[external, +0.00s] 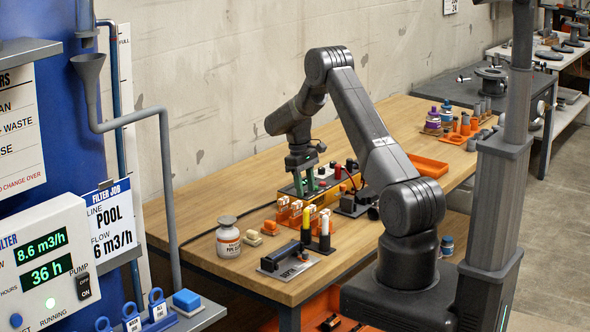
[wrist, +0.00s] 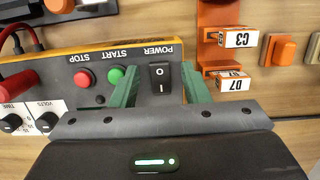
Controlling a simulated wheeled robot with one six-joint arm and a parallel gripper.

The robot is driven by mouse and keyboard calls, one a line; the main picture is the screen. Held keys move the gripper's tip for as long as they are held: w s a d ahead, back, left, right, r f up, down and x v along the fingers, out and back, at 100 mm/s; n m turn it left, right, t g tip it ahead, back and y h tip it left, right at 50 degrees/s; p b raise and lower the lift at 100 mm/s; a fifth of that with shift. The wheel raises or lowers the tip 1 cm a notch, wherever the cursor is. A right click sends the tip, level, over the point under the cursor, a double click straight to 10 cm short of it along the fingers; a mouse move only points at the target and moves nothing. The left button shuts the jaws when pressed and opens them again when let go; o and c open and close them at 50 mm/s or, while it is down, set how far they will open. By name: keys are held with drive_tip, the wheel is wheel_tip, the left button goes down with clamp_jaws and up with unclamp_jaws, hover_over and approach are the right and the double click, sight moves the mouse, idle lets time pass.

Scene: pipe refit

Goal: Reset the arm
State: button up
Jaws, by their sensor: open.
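My gripper (external: 302,184) hangs from my bent arm above the wooden bench, fingers pointing down. In the wrist view its two green fingers (wrist: 160,92) are apart with nothing held between them. They are over the control panel (wrist: 62,54), which also shows in the external view (external: 328,182). The power switch (wrist: 159,77) lies between the fingers as seen in the wrist view. The green start button (wrist: 116,75) is beside the left finger, and the red stop button (wrist: 84,78) is farther left. I cannot tell whether the fingers touch the panel.
Orange holders with labelled white tags (wrist: 234,38) stand beside the panel. A white jar (external: 228,238), a dark fixture (external: 285,258) and yellow and white-topped markers (external: 307,225) are on the near bench. An orange tray (external: 428,165) lies behind my arm. Bare bench wood (external: 195,193) is at left.

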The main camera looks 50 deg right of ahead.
drive_tip(key=shift+s+t, duration=0.25)
drive_tip(key=shift+t, duration=0.55)
wheel_tip(320, 180, up, 13)
drive_tip(key=b, duration=0.3)
drive_tip(key=f+t, duration=0.1)
drive_tip(key=f, duration=0.1)
drive_tip(key=f+t+b, duration=0.1)
drive_tip(key=f, duration=0.2)
drive_tip(key=f+t, duration=0.2)
drive_tip(key=f, duration=0.1)
drive_tip(key=shift+w, duration=0.3)
drive_tip(key=shift+s, duration=0.15)
drive_tip(key=shift+s+a+g+p, duration=0.1)
drive_tip(key=shift+s+g+p, duration=0.2)
drive_tip(key=shift+s+p, duration=0.4)
drive_tip(key=shift+w, duration=0.1)
